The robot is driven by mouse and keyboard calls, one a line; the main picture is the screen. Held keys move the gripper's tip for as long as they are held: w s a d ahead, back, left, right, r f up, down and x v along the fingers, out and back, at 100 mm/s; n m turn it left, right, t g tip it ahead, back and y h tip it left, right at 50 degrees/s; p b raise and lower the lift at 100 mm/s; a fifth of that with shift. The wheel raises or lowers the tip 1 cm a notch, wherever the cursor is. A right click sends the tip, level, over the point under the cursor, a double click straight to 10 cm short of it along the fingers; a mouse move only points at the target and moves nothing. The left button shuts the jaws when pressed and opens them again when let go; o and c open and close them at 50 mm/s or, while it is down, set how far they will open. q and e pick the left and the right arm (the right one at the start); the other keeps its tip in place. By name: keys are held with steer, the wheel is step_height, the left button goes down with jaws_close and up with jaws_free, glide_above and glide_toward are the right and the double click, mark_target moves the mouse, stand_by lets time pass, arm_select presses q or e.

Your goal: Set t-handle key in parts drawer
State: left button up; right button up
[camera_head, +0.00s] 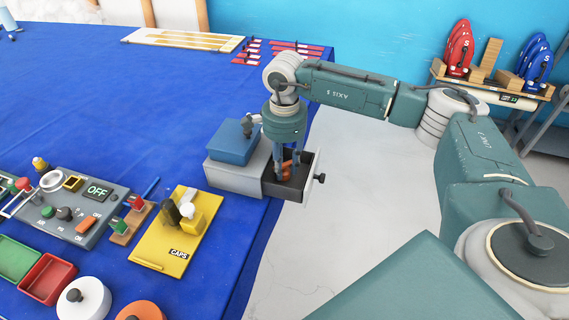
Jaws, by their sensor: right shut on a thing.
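The parts drawer (295,193) is pulled open toward the right from a grey cabinet (235,178) at the edge of the blue table. It has a dark inside and a black knob on its right end. My right gripper (286,172) points down over the drawer, its fingertips low between the drawer walls. It is shut on a small orange thing, which looks like the t-handle key (287,167). The fingers hide much of it, and I cannot tell whether it touches the drawer floor. My left gripper is not in view.
A blue box (234,142) with a dark knob sits on the cabinet. A yellow CAPS board (170,235), a grey control panel (85,205) and red and green trays stand at left. Small red items lie at the back. The blue table middle is clear.

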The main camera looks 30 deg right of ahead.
mark_target(285, 165)
steer(key=shift+f, duration=0.1)
steer(key=o, duration=0.8)
steer(key=shift+c, duration=0.2)
steer(key=shift+r, duration=0.25)
step_height(285, 165, up, 12)
steer(key=b, duration=0.3)
steer(key=shift+f, duration=0.15)
